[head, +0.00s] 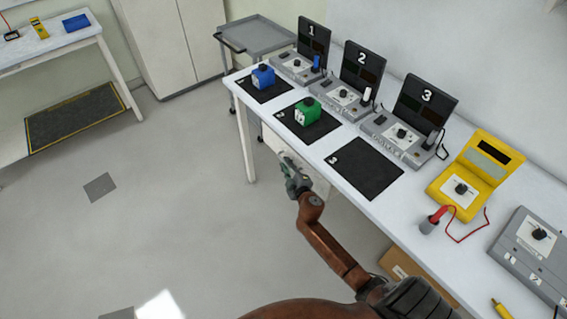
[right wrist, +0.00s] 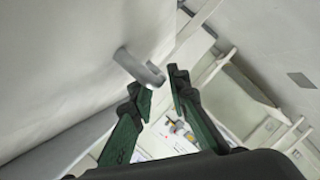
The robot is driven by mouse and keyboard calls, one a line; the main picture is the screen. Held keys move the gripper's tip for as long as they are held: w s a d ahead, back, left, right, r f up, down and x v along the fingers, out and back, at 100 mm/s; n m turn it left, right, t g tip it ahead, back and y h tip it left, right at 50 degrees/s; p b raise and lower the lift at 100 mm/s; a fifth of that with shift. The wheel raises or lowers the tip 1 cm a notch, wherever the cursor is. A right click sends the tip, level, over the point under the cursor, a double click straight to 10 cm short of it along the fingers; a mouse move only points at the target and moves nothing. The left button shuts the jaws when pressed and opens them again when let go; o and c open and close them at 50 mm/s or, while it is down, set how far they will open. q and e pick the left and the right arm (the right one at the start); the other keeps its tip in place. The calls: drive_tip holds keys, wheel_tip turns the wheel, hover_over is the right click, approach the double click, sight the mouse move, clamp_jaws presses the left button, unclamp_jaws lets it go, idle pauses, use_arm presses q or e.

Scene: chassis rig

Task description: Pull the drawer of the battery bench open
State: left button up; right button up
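The battery bench (head: 222,78) is a long white table along the wall at the right in the head view. A pale drawer front (head: 272,140) shows partly under its top edge, largely behind my right gripper (head: 290,165). In the right wrist view a light grey bar handle (right wrist: 136,66) stands out from a pale, flat face (right wrist: 85,50). My right gripper (right wrist: 158,84) is open, its two green fingers apart. The handle's near end lies just beyond the fingertips, around the gap between them; I cannot tell whether they touch. My left gripper is not in view.
On the bench are black mats with a blue block (head: 263,77) and a green block (head: 307,111), numbered stations, and a yellow meter (head: 468,174). A cardboard box (head: 405,268) is below. A grey cart (head: 258,36) stands beyond the far end. Floor at left is clear.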

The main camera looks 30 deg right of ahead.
drive_tip(key=shift+x, duration=1)
clamp_jaws()
